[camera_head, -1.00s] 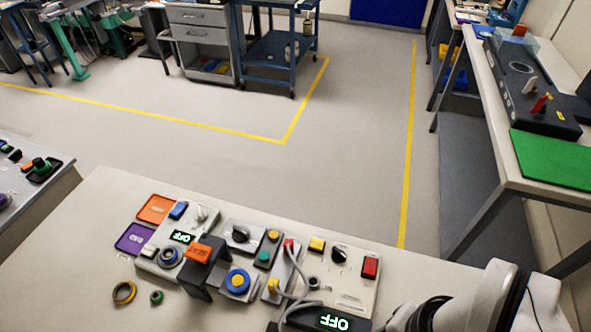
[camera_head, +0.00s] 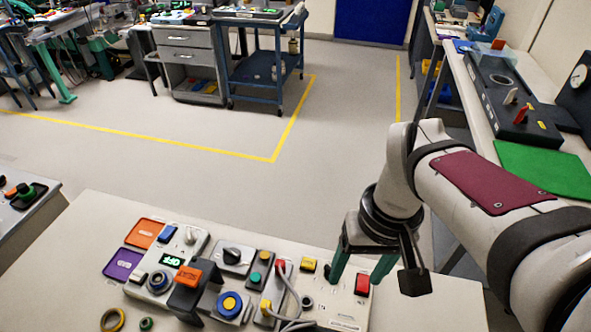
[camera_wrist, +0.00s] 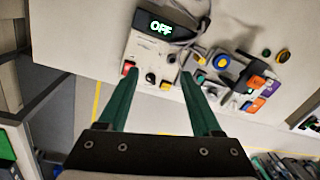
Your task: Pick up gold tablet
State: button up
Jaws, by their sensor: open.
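I cannot make out a gold tablet in either view. My gripper (camera_head: 357,280) hangs over the right end of the control panels on the near bench, with its two green fingers spread apart and nothing between them. The red square button (camera_head: 362,284) shows between the fingers in the head view. In the wrist view the open fingers (camera_wrist: 159,76) point toward the panel with the red button (camera_wrist: 129,68) and the lit OFF display (camera_wrist: 161,28). My fingers and arm hide part of the bench.
The near bench (camera_head: 420,308) carries an orange tray (camera_head: 144,232), a purple tray (camera_head: 123,264), an orange block (camera_head: 188,276) on a dark bracket, a brass ring (camera_head: 112,319) and loose grey cable. A side bench at right holds a green mat (camera_head: 545,170). Open floor lies beyond.

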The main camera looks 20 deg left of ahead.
jog(key=w+a+f+n, duration=0.2)
jog(key=w+a+n, duration=0.3)
jog(key=w+a, duration=0.2)
jog(key=n+h, duration=0.1)
jog(key=n, duration=0.9)
send_over(263, 254)
notch_tip(263, 254, down, 7)
notch_tip(263, 254, down, 15)
grip_shut()
